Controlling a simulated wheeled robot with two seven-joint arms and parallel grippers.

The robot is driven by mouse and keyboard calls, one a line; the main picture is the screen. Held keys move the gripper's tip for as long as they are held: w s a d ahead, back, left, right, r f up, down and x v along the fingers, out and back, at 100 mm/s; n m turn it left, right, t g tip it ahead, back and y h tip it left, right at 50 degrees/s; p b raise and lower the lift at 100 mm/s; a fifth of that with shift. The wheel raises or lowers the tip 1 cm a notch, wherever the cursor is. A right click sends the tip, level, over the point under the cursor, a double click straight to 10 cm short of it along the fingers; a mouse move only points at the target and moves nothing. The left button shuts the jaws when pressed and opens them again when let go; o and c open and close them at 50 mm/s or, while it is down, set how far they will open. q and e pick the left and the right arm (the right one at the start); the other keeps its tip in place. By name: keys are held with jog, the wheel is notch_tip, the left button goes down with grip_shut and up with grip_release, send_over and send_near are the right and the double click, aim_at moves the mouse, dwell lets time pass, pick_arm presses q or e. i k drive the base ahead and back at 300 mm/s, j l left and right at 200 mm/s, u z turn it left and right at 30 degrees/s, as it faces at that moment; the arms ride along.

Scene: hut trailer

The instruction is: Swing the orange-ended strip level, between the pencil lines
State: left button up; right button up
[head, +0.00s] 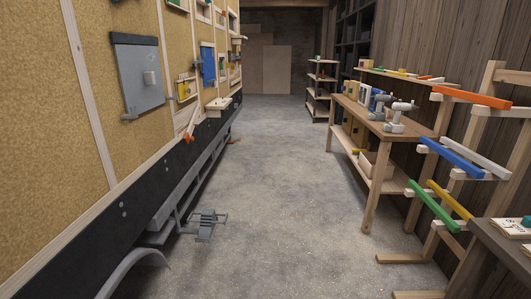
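A small pale strip (192,123) hangs tilted, close to upright, on the lower part of the trailer wall at left. Its lower end looks reddish-orange, but it is small and far off. I cannot make out any pencil lines around it. Neither of my grippers is in view.
The trailer's tan wall (120,60) runs along the left, with a grey panel (138,75) and a grey step (206,224) jutting low over the floor. A rack (440,150) with coloured bars and a wooden workbench (385,122) line the right. The concrete aisle (275,200) between is clear.

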aim_at(187, 137)
jog(key=i, duration=2.55)
